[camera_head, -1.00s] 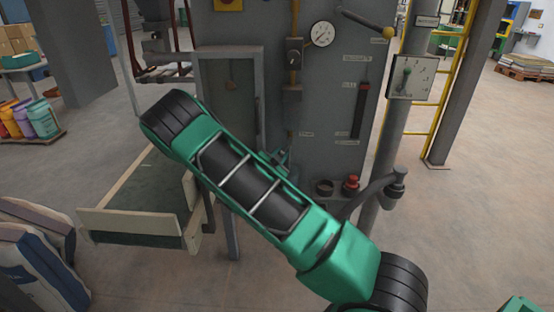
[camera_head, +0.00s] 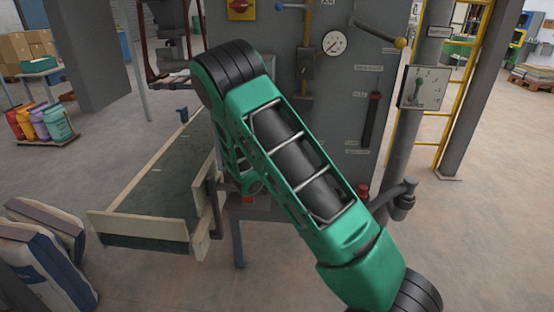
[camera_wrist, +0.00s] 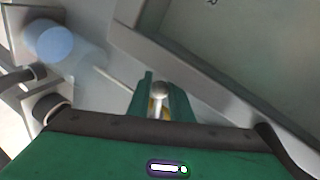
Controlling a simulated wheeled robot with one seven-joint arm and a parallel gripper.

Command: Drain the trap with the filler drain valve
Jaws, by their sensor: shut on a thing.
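In the wrist view, my gripper (camera_wrist: 160,92) has its two green fingers closed around a small round-ended metal piece (camera_wrist: 159,88). A bit of yellow shows below its pale knob. It looks like the drain valve's handle, but its label and pipe are not readable here. In the head view, my own green arm covers the lower front of the grey filler cabinet (camera_head: 375,75). My gripper and the valve are hidden behind it there. The trap cannot be made out.
A round gauge (camera_head: 334,43), a yellow-knobbed lever (camera_head: 378,30) and a slotted slider (camera_head: 371,118) are on the cabinet. A wood-edged platform (camera_head: 140,227) stands left of it, with filled sacks (camera_head: 45,245) nearby. A grey post (camera_head: 418,115) stands right. Floor at front right is clear.

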